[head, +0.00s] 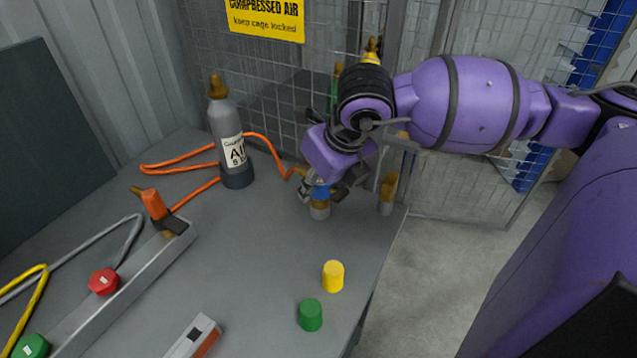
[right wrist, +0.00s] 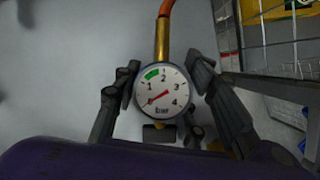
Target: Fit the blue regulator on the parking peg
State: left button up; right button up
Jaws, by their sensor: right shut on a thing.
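My right gripper (head: 322,188) is low over the right part of the bench, shut on the blue regulator (head: 321,191). A small blue part of it shows between the fingers. In the right wrist view its round white gauge (right wrist: 162,91) sits between the fingers of the gripper (right wrist: 163,88), with a brass stem and orange hose above. A short grey and brass post (head: 320,211) stands directly under the regulator; I cannot tell whether they touch or are seated. A second brass-topped post (head: 387,193) stands to the right, near the bench edge. My left gripper is not in view.
A grey air cylinder (head: 226,140) stands left of the gripper, with an orange hose (head: 180,160) around it. Yellow (head: 333,276) and green (head: 310,314) caps stand in front. A mesh cage (head: 270,85) closes the back.

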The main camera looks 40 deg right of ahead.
jog(key=o, duration=1.3)
jog(key=shift+c, duration=0.2)
jog(key=v, duration=1.2)
